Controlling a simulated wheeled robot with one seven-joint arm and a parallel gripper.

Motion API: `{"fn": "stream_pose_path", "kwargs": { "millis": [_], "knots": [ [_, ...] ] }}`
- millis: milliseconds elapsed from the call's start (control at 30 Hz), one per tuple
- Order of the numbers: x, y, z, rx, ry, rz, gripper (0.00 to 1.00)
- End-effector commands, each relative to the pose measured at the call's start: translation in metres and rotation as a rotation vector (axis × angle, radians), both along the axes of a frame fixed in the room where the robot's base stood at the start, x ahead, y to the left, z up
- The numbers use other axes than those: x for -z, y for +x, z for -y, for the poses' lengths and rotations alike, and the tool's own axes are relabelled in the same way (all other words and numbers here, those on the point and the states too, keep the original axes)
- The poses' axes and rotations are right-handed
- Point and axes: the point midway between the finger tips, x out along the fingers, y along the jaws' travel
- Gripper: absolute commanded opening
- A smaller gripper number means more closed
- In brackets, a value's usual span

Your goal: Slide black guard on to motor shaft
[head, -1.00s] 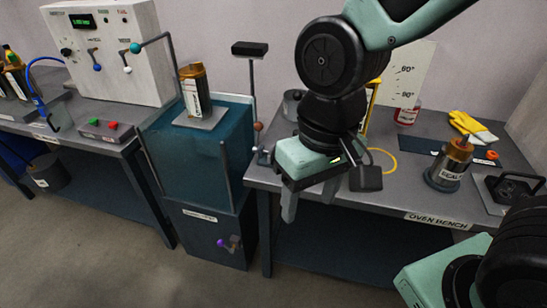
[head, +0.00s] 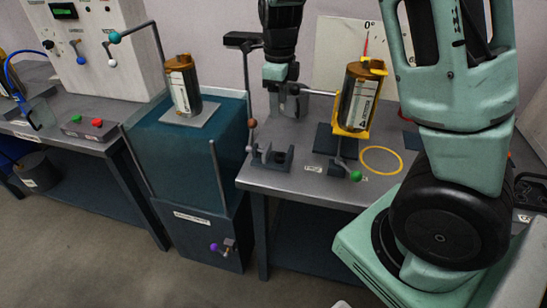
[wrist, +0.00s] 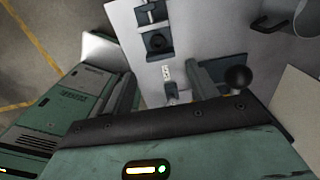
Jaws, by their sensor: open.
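A dark block with a round opening (head: 281,159) stands beside a dark bracket (head: 259,154) near the bench's front edge. I cannot tell for sure whether either is the black guard. The block also shows in the wrist view (wrist: 158,43). A grey rod (head: 320,93), perhaps the motor shaft, runs right from a grey rounded body (head: 294,104) at the back, partly hidden by my arm. My gripper (wrist: 164,90) is open in the wrist view, nothing clearly held between its fingers. Its fingertips are unclear in the head view.
The blue tank (head: 184,146), another canister (head: 183,84) and a thin post (head: 247,90) are left. My arm covers the right.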

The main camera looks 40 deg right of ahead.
Motion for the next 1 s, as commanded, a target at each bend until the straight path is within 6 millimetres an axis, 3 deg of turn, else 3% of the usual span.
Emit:
{"fn": "stream_pose_path", "kwargs": {
  "millis": [400, 733, 1000],
  "knots": [
    [0.087, -0.003, 0.0, -0.004, 0.001, -0.006, 0.58],
    [0.115, -0.004, -0.001, -0.006, 0.001, -0.003, 0.58],
    [0.152, -0.012, 0.0, -0.006, 0.001, -0.003, 0.58]
  ]
}}
